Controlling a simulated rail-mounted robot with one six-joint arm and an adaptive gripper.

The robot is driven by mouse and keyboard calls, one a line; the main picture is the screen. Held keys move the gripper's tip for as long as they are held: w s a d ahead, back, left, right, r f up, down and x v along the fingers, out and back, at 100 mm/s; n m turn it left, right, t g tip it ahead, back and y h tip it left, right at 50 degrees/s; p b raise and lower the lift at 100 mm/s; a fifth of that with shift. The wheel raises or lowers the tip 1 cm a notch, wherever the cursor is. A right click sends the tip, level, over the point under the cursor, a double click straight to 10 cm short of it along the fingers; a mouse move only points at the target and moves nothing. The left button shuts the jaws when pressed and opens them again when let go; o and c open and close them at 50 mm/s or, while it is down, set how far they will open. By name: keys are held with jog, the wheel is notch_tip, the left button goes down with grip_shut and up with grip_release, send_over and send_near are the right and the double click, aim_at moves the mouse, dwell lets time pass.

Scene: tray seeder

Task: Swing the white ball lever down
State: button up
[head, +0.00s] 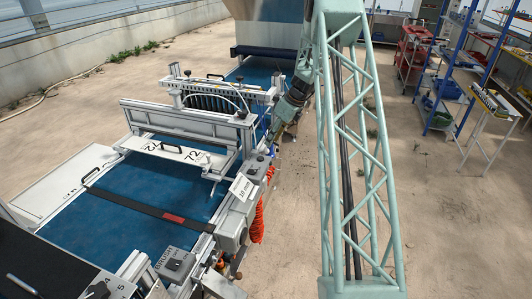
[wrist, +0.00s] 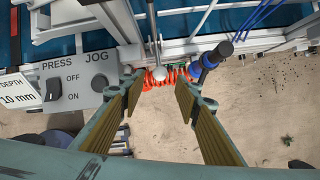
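The white ball lever (wrist: 159,73) shows in the wrist view as a pale ball on the end of a thin rod, which runs up the picture to the machine's frame. My gripper (wrist: 158,86) is open, with one finger to the left and one to the right of the ball. The ball appears between the fingertips, just beyond them; whether it is at their depth I cannot tell. In the head view my gripper (head: 272,138) is small and partly hidden at the machine's right side, and I cannot make out the ball there.
A red coiled hose (wrist: 178,76) lies behind the ball. A blue-handled part (wrist: 212,58) sits to the right of the fingers. A grey PRESS/JOG switch box (wrist: 75,82) stands close on the left. Concrete floor lies open below and right.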

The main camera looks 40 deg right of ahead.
aim_at(266, 151)
jog(key=shift+x, duration=4.6)
jog(key=shift+c, duration=0.2)
jog(key=shift+w, duration=0.1)
grip_shut()
